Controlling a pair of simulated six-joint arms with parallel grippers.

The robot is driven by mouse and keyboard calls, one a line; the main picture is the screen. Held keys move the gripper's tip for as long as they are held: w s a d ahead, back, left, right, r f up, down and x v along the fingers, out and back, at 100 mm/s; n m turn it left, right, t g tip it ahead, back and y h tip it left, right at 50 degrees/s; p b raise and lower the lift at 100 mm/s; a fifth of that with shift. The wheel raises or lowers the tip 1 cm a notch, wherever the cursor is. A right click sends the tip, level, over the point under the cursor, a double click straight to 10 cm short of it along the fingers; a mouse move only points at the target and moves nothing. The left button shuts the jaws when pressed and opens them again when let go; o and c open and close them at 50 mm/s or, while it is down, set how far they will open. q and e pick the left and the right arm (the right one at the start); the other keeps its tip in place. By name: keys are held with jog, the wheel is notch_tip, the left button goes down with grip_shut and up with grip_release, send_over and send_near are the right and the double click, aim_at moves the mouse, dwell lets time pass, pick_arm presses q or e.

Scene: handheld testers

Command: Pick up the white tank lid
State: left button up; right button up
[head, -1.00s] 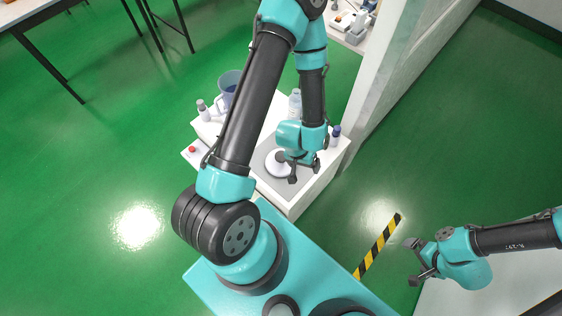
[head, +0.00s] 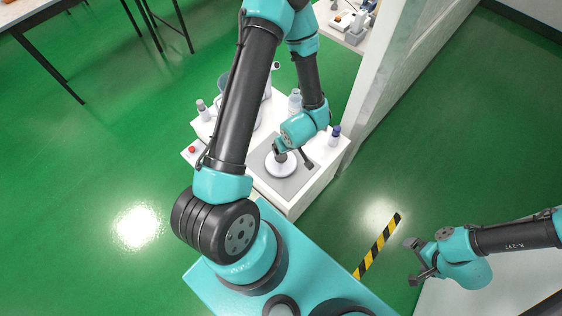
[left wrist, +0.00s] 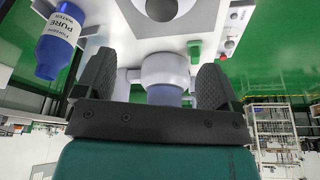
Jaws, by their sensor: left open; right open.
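A white round piece that looks like the tank lid (head: 281,166) lies on the grey mat on top of the white cabinet in the head view. My left gripper (head: 293,155) is open just above it, its fingers apart and partly over its back edge. In the left wrist view my left gripper (left wrist: 153,82) shows two black fingers spread wide. A pale, stepped cylinder (left wrist: 165,72) appears between them; I cannot tell whether it is the lid or touches them. My right gripper (head: 416,262) is open and empty at the lower right.
The white cabinet (head: 320,176) also holds a white bottle (head: 295,101), a small blue-capped bottle (head: 335,134) and a red button (head: 192,149). A blue bottle labelled pure water (left wrist: 60,40) shows in the left wrist view. A pale wall (head: 385,80) stands close to the right.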

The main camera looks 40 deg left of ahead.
aim_at(282, 157)
pick_arm(q)
jog(key=shift+f, duration=0.1)
jog(key=x, duration=1.2)
jog(key=shift+s+x, duration=0.15)
jog(key=shift+x, duration=1.15)
jog(key=shift+s+x, duration=0.15)
jog(key=shift+x, duration=1.15)
jog(key=shift+d+f, duration=0.1)
jog(key=c, duration=1)
